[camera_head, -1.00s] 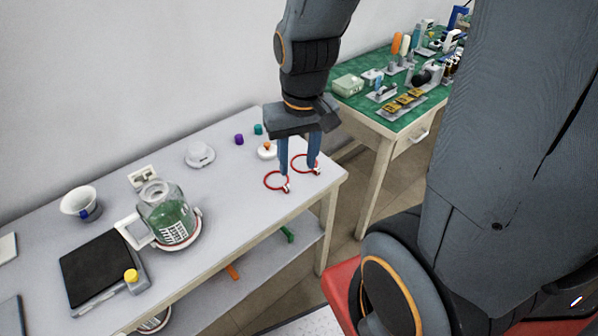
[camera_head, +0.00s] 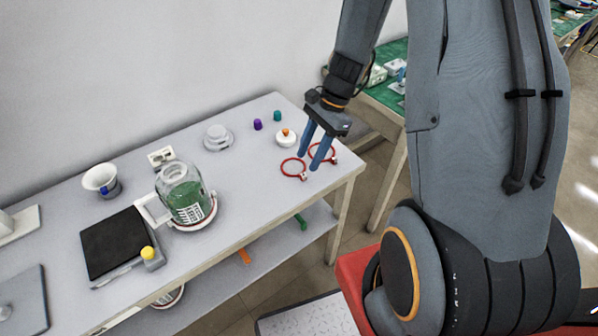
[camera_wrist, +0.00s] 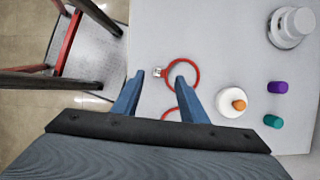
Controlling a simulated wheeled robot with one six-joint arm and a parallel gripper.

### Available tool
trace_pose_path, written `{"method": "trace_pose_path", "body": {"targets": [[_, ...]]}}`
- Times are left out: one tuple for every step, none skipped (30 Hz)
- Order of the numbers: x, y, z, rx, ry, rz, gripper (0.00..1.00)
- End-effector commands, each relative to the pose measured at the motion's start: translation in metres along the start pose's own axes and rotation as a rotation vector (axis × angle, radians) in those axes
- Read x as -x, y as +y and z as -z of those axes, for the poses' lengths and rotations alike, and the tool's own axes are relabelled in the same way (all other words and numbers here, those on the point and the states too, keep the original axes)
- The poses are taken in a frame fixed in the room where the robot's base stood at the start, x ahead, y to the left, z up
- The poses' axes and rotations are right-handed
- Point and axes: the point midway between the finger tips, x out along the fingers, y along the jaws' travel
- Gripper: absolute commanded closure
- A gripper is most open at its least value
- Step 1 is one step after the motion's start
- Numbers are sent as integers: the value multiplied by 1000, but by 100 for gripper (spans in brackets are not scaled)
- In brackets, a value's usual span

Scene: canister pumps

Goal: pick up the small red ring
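Two thin red rings, each with a small metal clamp, lie flat near the table's right end. The left red ring (camera_head: 281,169) looks slightly smaller than the right red ring (camera_head: 336,151), though the difference is hard to judge. My gripper (camera_head: 308,162) points down over the rings, its two blue fingers apart with nothing between them. In the wrist view the left ring (camera_wrist: 199,73) lies just beyond the fingertips, its clamp showing between them. The other ring (camera_wrist: 170,111) is mostly hidden behind my gripper. Fingertip height above the table is unclear.
A white disc with an orange knob (camera_head: 286,138), a purple cap (camera_head: 257,125) and a teal cap (camera_head: 277,116) stand behind the rings. A glass jar (camera_head: 183,190) of green material stands left. The table's front edge (camera_head: 270,227) is near the rings.

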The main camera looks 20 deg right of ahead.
Motion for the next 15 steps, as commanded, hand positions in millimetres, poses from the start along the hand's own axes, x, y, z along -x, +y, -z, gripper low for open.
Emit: {"method": "trace_pose_path", "body": {"targets": [[-4,1,-1,1,0,-2,61],[-6,1,-1,2,0,-2,61],[-10,1,-2,2,-1,-3,61],[-13,2,-3,2,-1,-3,61],[-17,2,-3,2,0,-4,61],[-22,2,-4,2,-1,-4,61],[-26,2,-5,3,-1,-4,61],[-30,3,-5,3,0,-4,61],[-35,2,-5,2,0,-3,61],[-39,2,-5,4,0,-3,61],[-42,2,-5,4,0,-4,61],[-46,2,-5,3,1,-2,61],[-48,2,-4,3,1,-2,61],[-50,2,-4,4,1,-1,61],[-51,2,-4,4,1,-2,61]]}}
